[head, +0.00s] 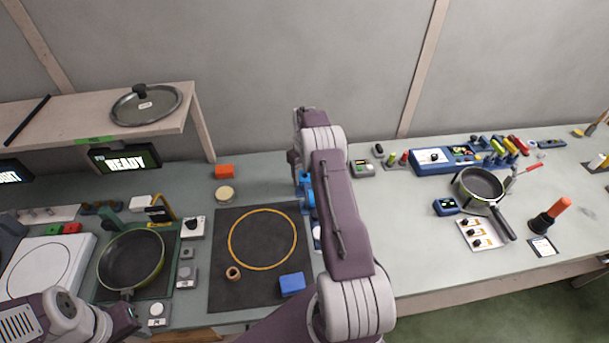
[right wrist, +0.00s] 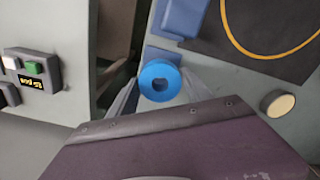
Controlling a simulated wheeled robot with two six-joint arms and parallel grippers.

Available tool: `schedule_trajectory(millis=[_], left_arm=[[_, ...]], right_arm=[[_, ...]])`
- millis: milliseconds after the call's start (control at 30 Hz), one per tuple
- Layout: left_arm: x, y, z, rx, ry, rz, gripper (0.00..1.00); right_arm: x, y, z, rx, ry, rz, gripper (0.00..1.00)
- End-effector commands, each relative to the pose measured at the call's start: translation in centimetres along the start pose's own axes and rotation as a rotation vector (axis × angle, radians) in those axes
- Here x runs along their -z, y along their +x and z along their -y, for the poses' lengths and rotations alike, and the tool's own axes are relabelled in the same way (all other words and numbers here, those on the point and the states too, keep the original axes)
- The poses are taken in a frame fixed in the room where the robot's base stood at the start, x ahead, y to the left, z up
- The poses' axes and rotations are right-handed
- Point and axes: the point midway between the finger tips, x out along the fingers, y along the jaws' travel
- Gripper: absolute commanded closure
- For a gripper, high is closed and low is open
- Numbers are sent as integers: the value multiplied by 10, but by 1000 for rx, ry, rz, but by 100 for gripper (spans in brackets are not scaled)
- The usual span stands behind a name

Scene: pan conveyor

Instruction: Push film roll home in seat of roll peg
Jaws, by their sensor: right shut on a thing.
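In the head view, blue parts (head: 307,190) show beside my right arm's far end, which hides much of that spot. My left arm enters at the lower left, its gripper out of view.
A dark mat (head: 225,290) with an orange circle, a tan ring (head: 233,273) and a blue block (head: 292,284) lies left of my right arm. A pan (head: 131,262) stands further left. A shelf (head: 90,120) overhangs the back left.

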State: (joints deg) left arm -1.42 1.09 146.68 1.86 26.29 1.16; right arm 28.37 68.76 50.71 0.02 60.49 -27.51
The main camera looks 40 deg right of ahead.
Motion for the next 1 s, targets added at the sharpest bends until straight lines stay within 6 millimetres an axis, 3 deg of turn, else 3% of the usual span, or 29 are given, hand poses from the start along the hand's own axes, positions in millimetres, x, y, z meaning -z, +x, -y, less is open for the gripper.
schedule_trajectory(millis=[1000], left_arm=[[0,4,0,0,0,0,64]], right_arm=[[0,8,0,0,0,0,75]])
